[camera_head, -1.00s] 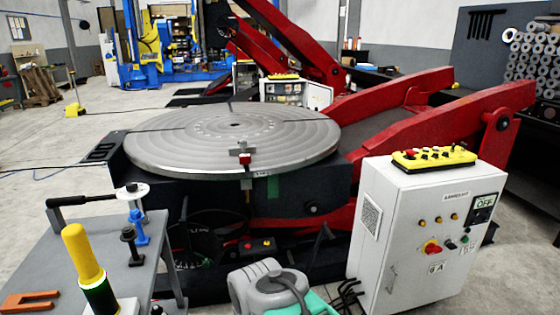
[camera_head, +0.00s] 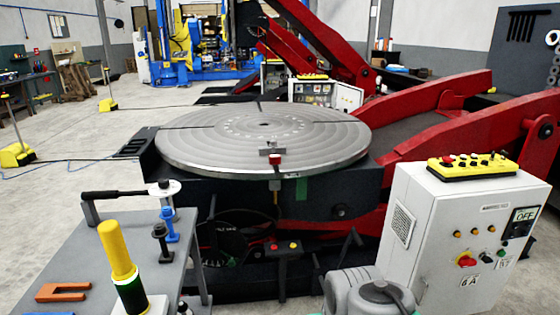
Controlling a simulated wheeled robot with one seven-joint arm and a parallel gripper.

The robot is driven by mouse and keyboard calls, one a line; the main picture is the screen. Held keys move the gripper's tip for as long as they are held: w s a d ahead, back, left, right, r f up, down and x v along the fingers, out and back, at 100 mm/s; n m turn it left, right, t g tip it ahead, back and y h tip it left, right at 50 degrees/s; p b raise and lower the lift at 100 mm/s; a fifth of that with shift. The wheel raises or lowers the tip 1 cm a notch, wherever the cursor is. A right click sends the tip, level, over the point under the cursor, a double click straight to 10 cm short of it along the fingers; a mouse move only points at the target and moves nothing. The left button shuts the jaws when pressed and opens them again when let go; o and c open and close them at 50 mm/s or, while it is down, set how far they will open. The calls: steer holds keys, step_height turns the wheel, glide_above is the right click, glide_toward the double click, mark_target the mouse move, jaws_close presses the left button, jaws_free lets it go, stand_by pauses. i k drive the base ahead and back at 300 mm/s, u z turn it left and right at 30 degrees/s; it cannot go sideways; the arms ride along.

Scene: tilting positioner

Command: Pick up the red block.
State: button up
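A small red block-like piece (camera_head: 275,160) shows at the near rim of the round grey turntable (camera_head: 215,150). It sits at a small grey clamp-like fitting (camera_head: 271,150), and a thin rod hangs below it. I cannot tell whether it is a loose block or part of that fitting. My gripper is not in view.
At the lower left, a grey table (camera_head: 195,255) holds an orange-red forked piece (camera_head: 62,292), a yellow-and-green cylinder (camera_head: 120,255) and a black-handled clamp (camera_head: 115,194). A white control cabinet (camera_head: 445,235) stands at the right. Open floor (camera_head: 90,140) lies at the left.

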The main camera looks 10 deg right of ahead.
mark_target(274, 159)
steer(key=z, duration=0.5)
steer(key=i, duration=2.4)
steer(key=u, duration=3.2)
